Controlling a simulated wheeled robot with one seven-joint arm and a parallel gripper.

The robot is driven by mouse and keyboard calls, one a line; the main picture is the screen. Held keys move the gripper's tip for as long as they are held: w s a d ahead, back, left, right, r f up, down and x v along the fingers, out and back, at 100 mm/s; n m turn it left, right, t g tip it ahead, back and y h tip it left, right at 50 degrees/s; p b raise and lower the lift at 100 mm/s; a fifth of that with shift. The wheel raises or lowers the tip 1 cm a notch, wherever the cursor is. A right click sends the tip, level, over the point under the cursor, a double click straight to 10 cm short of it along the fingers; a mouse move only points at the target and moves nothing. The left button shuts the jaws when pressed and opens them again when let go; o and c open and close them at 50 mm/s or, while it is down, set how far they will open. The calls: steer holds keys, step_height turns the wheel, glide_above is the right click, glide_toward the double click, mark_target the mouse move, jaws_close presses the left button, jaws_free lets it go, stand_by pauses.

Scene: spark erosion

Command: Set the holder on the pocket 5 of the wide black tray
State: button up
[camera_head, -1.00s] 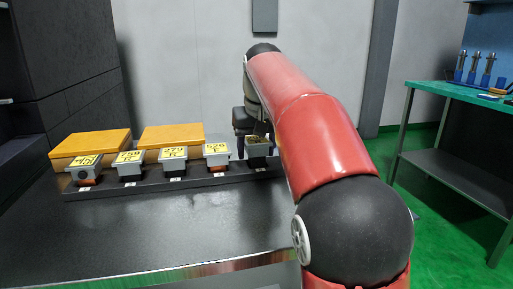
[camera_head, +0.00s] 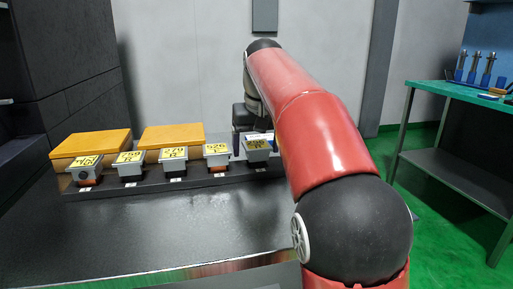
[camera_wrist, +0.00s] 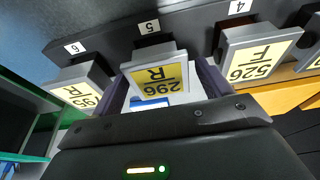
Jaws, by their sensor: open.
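The holder labelled 296 R (camera_wrist: 158,77), a grey block with a yellow label, sits at pocket 5 of the wide black tray (camera_wrist: 188,30), behind the white number 5. In the head view the same holder (camera_head: 257,147) is the rightmost visible one in the row on the tray (camera_head: 130,187). My gripper (camera_wrist: 164,84) is open, its dark fingers on either side of this holder. Whether they touch it I cannot tell.
Neighbouring holders stand close by: one labelled 526 F (camera_wrist: 255,55) at pocket 4 and one (camera_wrist: 78,88) at pocket 6. Two orange blocks (camera_head: 92,146) lie behind the tray. The dark table (camera_head: 150,235) in front is clear. A green bench (camera_head: 450,90) stands at right.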

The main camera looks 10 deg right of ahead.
steer(key=p+v, duration=0.3)
steer(key=v, duration=0.8)
steer(key=shift+r, duration=0.2)
steer(key=shift+s, duration=0.2)
